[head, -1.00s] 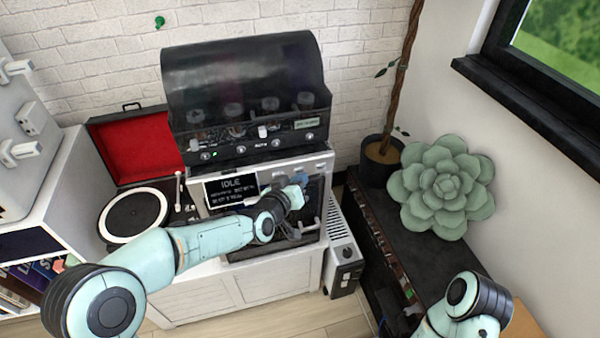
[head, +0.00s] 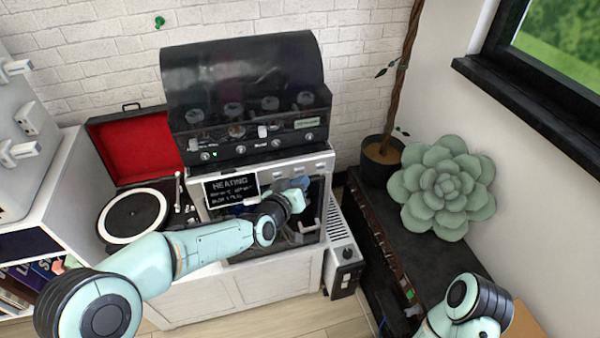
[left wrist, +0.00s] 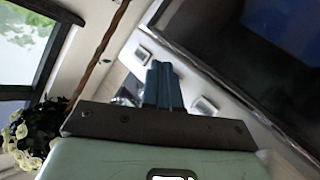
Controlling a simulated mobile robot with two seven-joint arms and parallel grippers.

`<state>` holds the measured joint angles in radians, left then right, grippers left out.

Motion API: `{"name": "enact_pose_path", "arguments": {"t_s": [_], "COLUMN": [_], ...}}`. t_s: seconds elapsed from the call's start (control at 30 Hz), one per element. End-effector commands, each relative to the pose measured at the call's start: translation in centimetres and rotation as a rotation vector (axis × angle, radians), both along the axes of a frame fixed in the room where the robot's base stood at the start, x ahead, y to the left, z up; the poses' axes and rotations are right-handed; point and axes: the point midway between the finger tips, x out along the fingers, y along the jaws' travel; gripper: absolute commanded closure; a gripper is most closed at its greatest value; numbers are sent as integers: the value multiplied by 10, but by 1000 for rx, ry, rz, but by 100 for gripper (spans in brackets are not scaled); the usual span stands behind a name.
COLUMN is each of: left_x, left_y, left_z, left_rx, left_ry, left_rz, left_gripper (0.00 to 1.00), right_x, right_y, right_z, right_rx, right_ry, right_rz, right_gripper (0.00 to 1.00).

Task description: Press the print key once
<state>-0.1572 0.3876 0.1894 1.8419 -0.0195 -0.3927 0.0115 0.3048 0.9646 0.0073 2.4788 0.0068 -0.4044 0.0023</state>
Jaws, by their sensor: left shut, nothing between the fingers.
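The white printer (head: 225,215) stands on a white cabinet, and its display (head: 231,188) reads HEATING. Small light keys (head: 320,166) sit on its upper front panel, right of the display. My left gripper (head: 304,183) is shut and empty, its tips by the panel just below these keys. In the left wrist view the dark blue fingers (left wrist: 163,86) are together between one key (left wrist: 143,55) and another key (left wrist: 205,105). They cover part of the panel there; I cannot tell whether they touch it. The key labels are not readable. My right gripper is out of view.
A black hooded unit (head: 245,90) with knobs sits on top of the printer. A turntable (head: 135,215) with a red-lined lid is at left. A dark shelf with a large green succulent (head: 443,188) and a potted trunk (head: 382,163) is at right.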

Motion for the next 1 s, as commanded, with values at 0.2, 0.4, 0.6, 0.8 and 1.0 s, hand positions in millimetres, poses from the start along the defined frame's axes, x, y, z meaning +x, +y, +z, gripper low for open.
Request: {"name": "enact_pose_path", "arguments": {"t_s": [0.2,0.4,0.6,0.8,1.0], "left_x": [0,-15,-34,-52,-57], "left_y": [0,-5,-12,-17,-18], "left_z": [0,1,1,1,0], "left_rx": [0,1,0,0,1], "left_ry": [-1,-2,-1,-2,-1], "left_rz": [0,-2,-1,-1,0], "left_gripper": [100,100,100,100,100], "right_x": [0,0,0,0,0], "right_y": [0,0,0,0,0], "right_z": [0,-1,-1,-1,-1], "right_rx": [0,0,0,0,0], "right_ry": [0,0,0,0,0], "right_rz": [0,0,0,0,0], "right_gripper": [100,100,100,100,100]}}
